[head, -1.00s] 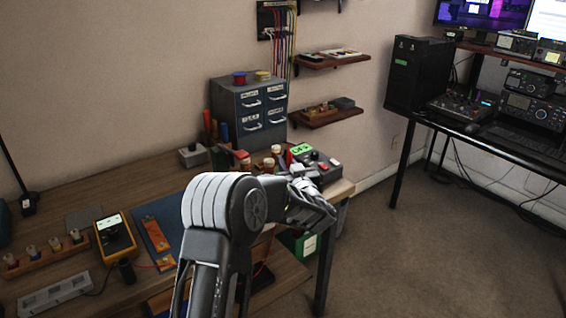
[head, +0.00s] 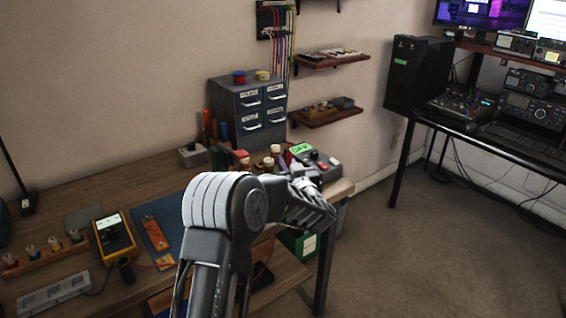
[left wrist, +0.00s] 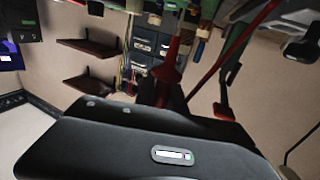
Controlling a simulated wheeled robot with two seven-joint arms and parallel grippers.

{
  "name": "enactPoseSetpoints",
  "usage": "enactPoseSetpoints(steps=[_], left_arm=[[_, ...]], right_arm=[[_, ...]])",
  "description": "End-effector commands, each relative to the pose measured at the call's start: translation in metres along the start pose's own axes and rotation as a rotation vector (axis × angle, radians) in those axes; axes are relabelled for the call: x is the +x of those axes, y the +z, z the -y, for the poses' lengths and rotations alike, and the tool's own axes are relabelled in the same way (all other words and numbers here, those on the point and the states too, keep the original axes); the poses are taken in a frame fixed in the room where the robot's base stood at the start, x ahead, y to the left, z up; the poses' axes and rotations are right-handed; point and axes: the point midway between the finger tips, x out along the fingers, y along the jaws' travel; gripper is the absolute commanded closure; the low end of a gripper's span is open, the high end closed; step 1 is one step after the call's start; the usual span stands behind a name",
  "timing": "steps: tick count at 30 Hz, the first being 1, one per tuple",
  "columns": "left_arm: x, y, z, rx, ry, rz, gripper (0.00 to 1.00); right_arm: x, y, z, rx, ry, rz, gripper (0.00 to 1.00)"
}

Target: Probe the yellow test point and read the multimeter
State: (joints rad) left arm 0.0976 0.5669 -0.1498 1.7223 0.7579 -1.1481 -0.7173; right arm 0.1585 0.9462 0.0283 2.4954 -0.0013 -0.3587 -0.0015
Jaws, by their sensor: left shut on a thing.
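The yellow multimeter (head: 115,240) lies on the left part of the workbench with its small screen lit; the reading is too small to make out. Right of it lies a blue mat (head: 172,217) with orange strips (head: 155,234) on it. I cannot pick out the yellow test point. My left gripper (head: 318,208) is over the bench's right end, away from the multimeter. In the left wrist view my left gripper (left wrist: 166,92) is shut on a red probe (left wrist: 169,64), which points away from the dark gripper body. My right gripper is not in view.
A grey drawer cabinet (head: 250,107) and a box with a green label and red button (head: 320,165) stand at the back of the bench. A wooden rack (head: 42,256) and a grey block (head: 55,292) lie at left.

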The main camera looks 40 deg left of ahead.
Motion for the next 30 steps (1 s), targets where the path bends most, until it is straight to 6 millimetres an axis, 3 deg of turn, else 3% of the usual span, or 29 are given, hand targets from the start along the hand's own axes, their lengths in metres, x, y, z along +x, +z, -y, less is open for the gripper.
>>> enactPoseSetpoints(steps=[30], left_arm=[[0.0000, 0.0066, 0.0000, 0.000, 0.000, 0.000, 1.00]], right_arm=[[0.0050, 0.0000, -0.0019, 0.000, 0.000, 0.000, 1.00]])
